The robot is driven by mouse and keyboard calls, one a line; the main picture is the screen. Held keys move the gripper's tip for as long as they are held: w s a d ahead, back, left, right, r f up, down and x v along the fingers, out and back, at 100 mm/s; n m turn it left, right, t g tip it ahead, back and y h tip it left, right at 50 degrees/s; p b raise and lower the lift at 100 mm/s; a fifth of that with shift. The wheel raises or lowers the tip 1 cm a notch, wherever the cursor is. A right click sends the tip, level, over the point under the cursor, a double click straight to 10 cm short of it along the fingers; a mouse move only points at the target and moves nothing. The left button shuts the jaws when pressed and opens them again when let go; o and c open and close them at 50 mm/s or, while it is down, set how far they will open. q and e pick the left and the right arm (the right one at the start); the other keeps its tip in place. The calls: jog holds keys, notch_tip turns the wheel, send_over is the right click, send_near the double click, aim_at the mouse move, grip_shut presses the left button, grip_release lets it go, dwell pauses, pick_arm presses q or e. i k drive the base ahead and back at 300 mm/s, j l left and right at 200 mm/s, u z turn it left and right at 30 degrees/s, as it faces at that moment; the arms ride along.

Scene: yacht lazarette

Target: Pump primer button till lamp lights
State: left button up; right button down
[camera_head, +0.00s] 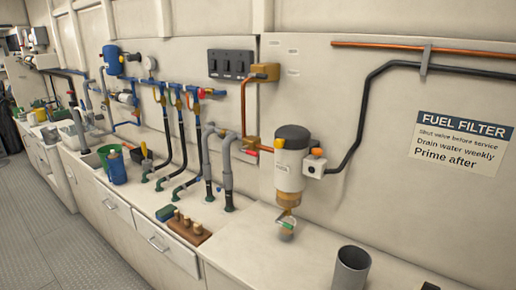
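The fuel filter (291,160) hangs on the wall right of centre, with a dark cap, a white body and an amber bowl at the bottom. A small white box (314,167) sits at its right side, with an orange knob-like part (317,152) on top and a small dark round spot on its face. I cannot tell which of these is the primer button or the lamp, or whether any lamp is lit. Neither of my grippers shows in this view.
A grey open cylinder (351,268) stands on the counter. A wooden block with pegs (188,229) lies left. Hoses and valves line the wall. A fuel filter sign (459,143) is at right. Counter between cup and cylinder is clear.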

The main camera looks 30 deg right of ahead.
aim_at(317, 153)
jog(key=l+z, duration=0.1)
jog(key=z, duration=0.3)
jog(key=l+z, duration=0.1)
jog(key=z, duration=0.35)
jog(key=l+z, duration=0.1)
jog(key=z, duration=0.3)
